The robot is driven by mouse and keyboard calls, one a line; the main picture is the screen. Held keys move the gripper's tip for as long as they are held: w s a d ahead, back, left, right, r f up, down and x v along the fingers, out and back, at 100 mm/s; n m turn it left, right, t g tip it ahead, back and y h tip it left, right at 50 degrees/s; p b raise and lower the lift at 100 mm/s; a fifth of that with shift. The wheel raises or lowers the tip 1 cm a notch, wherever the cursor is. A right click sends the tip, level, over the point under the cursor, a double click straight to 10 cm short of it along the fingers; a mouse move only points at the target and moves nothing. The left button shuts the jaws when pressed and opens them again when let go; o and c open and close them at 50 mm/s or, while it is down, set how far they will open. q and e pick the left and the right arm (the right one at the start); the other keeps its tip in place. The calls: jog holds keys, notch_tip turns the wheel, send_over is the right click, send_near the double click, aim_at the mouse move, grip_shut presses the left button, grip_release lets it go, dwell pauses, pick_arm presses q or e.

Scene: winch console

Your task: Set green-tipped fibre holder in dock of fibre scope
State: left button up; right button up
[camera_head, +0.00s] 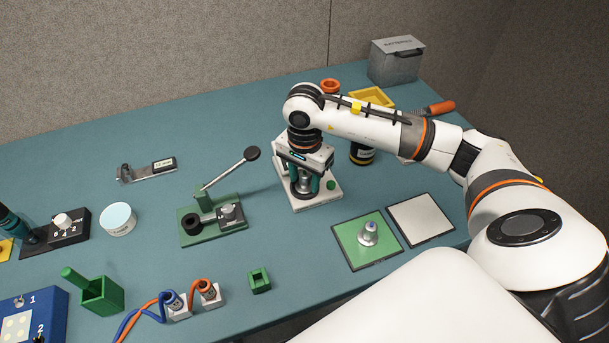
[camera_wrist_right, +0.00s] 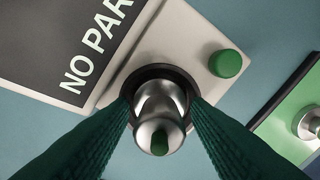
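The fibre scope (camera_head: 326,193) is a pale block with a dark label plate, a green button and a dark round dock ring (camera_wrist_right: 128,88). The green-tipped fibre holder (camera_wrist_right: 160,135) is a silver body with a green tip, upright in that ring; in the head view it (camera_head: 304,184) shows between the fingers. My right gripper (camera_wrist_right: 160,100) has its green fingers on either side of the holder, close against it, and appears shut on it. The holder's lower end is hidden in the ring.
A second silver holder (camera_head: 368,232) stands on a green mat (camera_head: 351,247), right of the scope, beside a pale mat (camera_head: 421,219). A green lever press (camera_head: 213,222) stands left. A black jar (camera_head: 361,154) and yellow tray (camera_head: 372,97) are behind my right arm.

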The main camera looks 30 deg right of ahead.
aim_at(304, 174)
jog(key=shift+r, duration=0.55)
notch_tip(304, 174, up, 11)
jog(key=b, duration=0.2)
jog(key=shift+r, duration=0.15)
